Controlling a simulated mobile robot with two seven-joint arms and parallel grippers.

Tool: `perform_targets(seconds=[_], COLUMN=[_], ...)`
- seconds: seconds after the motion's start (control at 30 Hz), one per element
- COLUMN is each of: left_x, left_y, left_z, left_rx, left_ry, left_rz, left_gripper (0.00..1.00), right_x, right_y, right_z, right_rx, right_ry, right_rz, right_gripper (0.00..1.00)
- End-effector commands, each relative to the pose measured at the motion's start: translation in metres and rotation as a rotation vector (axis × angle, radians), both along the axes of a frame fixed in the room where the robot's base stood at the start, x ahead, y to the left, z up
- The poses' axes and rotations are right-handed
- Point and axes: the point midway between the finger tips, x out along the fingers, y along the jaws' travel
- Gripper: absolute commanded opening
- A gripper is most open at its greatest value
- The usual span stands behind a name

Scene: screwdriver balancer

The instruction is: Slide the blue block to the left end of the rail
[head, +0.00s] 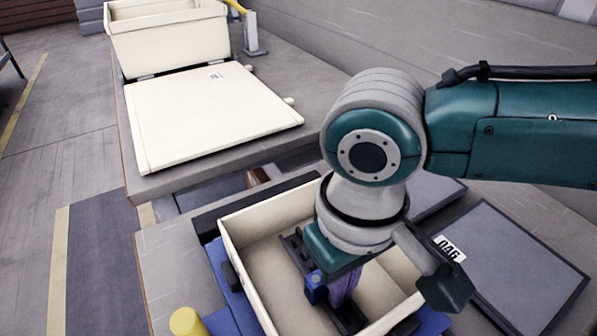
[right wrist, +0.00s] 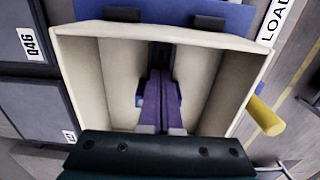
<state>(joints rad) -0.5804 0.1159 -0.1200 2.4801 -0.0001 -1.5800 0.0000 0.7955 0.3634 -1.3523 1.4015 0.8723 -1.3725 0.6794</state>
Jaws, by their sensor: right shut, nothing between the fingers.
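The blue block (head: 315,289) sits on a dark rail (head: 295,252) inside a cream, open-topped bin (head: 262,297). My right gripper (head: 343,298) reaches down into the bin with its purple fingers shut and empty. The fingers are close beside the block in the head view; I cannot tell whether they touch it. In the right wrist view, blue parts of the block (right wrist: 140,97) show on both sides of the shut fingers (right wrist: 158,85), which hide its middle. The rail (right wrist: 160,55) shows beyond the fingertips. My left gripper is out of view.
The bin rests on a blue base with a yellow cylinder (head: 187,321) at its side. Dark flat panels (head: 515,265) lie to the right, one labelled 046. A cream lid-like panel (head: 210,115) and another cream bin (head: 165,40) are on the table behind.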

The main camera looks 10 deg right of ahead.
Motion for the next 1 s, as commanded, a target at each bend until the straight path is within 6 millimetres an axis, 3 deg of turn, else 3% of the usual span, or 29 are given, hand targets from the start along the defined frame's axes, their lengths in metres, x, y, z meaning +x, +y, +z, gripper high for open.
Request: perform_targets(seconds=[1.0], left_x=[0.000], left_y=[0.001], left_z=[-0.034], left_rx=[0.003], left_ry=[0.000], left_rz=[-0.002], left_gripper=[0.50], right_x=[0.041], right_y=[0.015], right_z=[-0.001], right_rx=[0.002], right_ry=[-0.006], right_rz=[-0.001], right_gripper=[0.00])
